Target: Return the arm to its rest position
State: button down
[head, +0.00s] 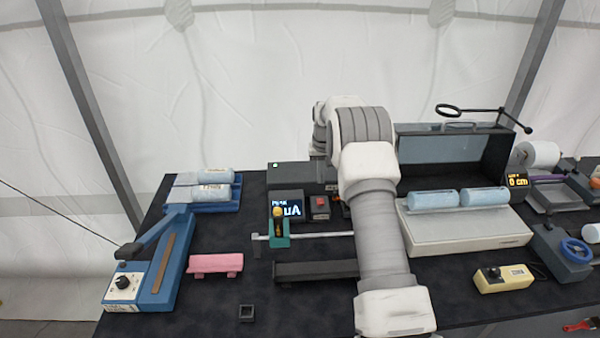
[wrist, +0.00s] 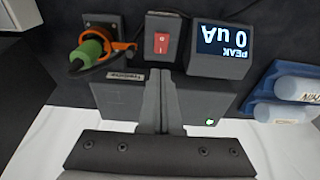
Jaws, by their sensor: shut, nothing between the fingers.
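My arm (head: 378,225) rises from the front edge of the table and bends over at the top toward the back. Its far end hangs behind the bend, so my gripper is hidden in the head view. In the wrist view my gripper (wrist: 160,78) shows with both fingers together and nothing between them. The fingers show in front of a dark grey box (wrist: 115,100), near a small box with a red switch (wrist: 162,43). I cannot tell the exact gap between fingertips and box.
A display box (head: 287,207) reading uA and the red-switch box (head: 319,207) stand beside my arm. A blue sealer (head: 172,262) is at left. A pale flat device (head: 470,233) with two blue rolls is at right.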

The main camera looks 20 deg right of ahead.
jog(key=s+a+r+n+t, duration=0.1)
jog(key=s+a+r, duration=0.3)
jog(key=s+r, duration=0.65)
jog(key=s+a+r+t, duration=0.1)
jog(key=s+a+r, duration=0.5)
jog(key=r, duration=0.8)
jog(key=s+a+t, duration=0.1)
jog(key=s+a, duration=0.1)
jog(key=s, duration=1.1)
jog(key=s+a+n, duration=0.1)
jog(key=s+a, duration=0.1)
jog(key=s, duration=1.2)
jog(key=shift+s+f+t, duration=0.15)
jog(key=shift+f+t, duration=0.15)
jog(key=shift+t, duration=0.1)
